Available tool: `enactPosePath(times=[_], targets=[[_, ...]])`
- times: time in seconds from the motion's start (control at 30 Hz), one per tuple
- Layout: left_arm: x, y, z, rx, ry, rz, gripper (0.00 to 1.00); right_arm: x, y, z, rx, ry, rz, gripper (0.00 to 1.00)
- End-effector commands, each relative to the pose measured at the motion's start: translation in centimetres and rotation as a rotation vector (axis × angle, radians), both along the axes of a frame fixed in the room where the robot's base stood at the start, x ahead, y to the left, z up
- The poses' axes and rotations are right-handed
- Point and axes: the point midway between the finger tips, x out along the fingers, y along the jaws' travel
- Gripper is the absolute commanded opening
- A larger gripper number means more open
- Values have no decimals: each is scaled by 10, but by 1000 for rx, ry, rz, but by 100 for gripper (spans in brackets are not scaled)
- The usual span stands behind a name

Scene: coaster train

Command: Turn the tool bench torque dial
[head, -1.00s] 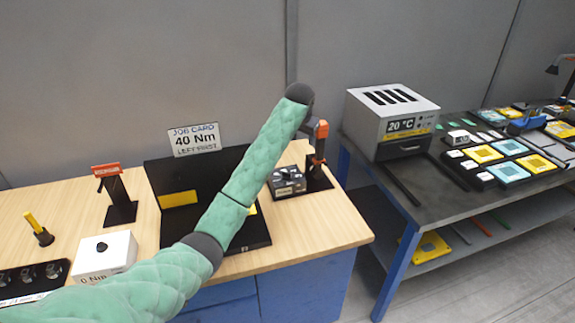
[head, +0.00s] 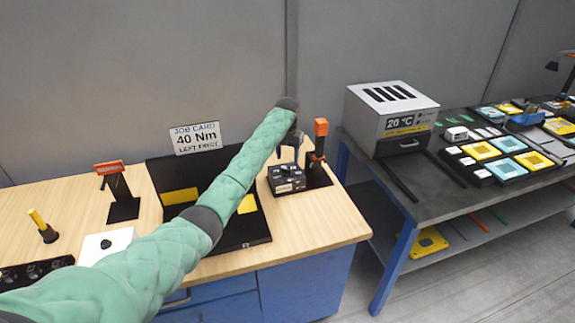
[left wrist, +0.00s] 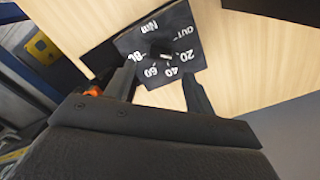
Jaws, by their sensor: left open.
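The torque dial is a dark knob (left wrist: 160,52) on a dark grey box (head: 286,178) at the right of the wooden bench. In the left wrist view its face shows 20, 40, 60, 80 and "Nm"; where the knob points I cannot tell. My left gripper (head: 289,150) is above the box, pointing down at it. In the left wrist view my left gripper (left wrist: 160,88) is open and empty, its fingers apart on the near side of the knob. Contact is not visible. A job card (head: 196,138) reads "40 Nm, left first". My right gripper is not in view.
An orange-topped black stand (head: 320,150) is close to the right of the dial box. A black tray (head: 245,235) with yellow parts lies to its left, under my arm. A white box with a black knob (head: 105,243) is at the left. Another table (head: 400,215) stands at the right.

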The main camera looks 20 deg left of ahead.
Motion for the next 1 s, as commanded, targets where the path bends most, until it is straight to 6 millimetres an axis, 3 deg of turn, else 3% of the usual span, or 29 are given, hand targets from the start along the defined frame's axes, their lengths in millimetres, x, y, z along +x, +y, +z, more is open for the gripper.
enactPosePath(times=[0.2,0.4,0.77,1.0], targets=[[-1,0,-29,0,2,-1,55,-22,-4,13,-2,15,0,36],[-1,0,-49,1,1,0,55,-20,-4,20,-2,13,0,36],[-1,0,-55,1,0,-1,55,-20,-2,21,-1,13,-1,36],[-1,0,-54,1,0,-1,10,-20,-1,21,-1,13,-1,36]])
